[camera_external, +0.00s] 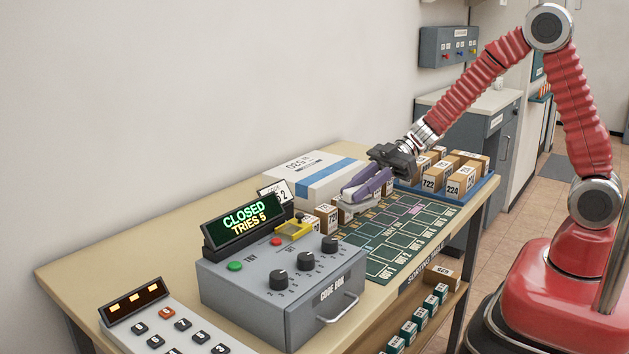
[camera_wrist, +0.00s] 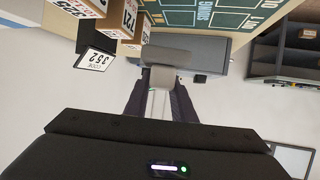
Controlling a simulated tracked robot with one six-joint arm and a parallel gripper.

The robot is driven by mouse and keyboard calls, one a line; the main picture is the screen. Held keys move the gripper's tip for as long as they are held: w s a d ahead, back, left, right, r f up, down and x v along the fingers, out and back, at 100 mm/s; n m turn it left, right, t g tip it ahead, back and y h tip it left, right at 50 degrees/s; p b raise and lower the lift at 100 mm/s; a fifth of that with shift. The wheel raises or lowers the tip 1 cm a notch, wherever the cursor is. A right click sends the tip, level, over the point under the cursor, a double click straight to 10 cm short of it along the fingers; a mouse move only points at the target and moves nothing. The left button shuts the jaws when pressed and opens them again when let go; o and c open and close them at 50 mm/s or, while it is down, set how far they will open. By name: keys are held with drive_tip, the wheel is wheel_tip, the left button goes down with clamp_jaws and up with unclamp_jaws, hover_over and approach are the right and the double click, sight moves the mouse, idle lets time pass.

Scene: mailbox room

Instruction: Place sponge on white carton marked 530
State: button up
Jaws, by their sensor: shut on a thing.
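The white carton marked 530 (camera_external: 300,178), with a blue stripe, lies flat at the back of the table; its number reads upside down. My gripper (camera_external: 357,188) has purple fingers and is just right of the carton, low over the table. It is shut on a small pale grey block (camera_external: 358,209), which seems to be the sponge. In the wrist view the pale block (camera_wrist: 165,78) sits between my fingertips (camera_wrist: 158,92). The fingers hide part of it in the external view, so I cannot tell whether it touches anything below.
Small numbered boxes (camera_external: 326,218) stand in front of the carton. A blue tray of numbered boxes (camera_external: 482,187) is at right. The green sorting mat (camera_external: 387,243) is mostly bare. A grey code box (camera_external: 285,290) with a CLOSED display (camera_external: 243,218) stands at front left.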

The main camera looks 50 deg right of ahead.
drive_tip(key=w+d+r+m+t, duration=0.1)
drive_tip(key=w+d, duration=0.4)
drive_tip(key=w+d+r+m+t+h, duration=0.1)
drive_tip(key=w+d, duration=0.4)
drive_tip(key=w, duration=0.1)
drive_tip(key=w+d+r+m+t, duration=0.1)
drive_tip(key=w+d, duration=0.4)
drive_tip(key=shift+w+d+r+m+t+h, duration=0.3)
drive_tip(key=shift+w+d+h, duration=0.05)
drive_tip(key=shift+h, duration=0.05)
drive_tip(key=w+d+r+m+t+h, duration=0.1)
drive_tip(key=w+d+r+m+t, duration=0.1)
drive_tip(key=w+d+r, duration=0.3)
drive_tip(key=shift+w+d+h, duration=0.3)
drive_tip(key=shift+w+d, duration=0.1)
drive_tip(key=shift+w, duration=0.65)
hover_over(329, 166)
drive_tip(key=shift+a+f, duration=0.1)
drive_tip(key=shift+f, duration=3)
drive_tip(key=shift+f, duration=0.1)
drive_tip(key=shift+s+f, duration=0.1)
drive_tip(key=shift+f, duration=1.65)
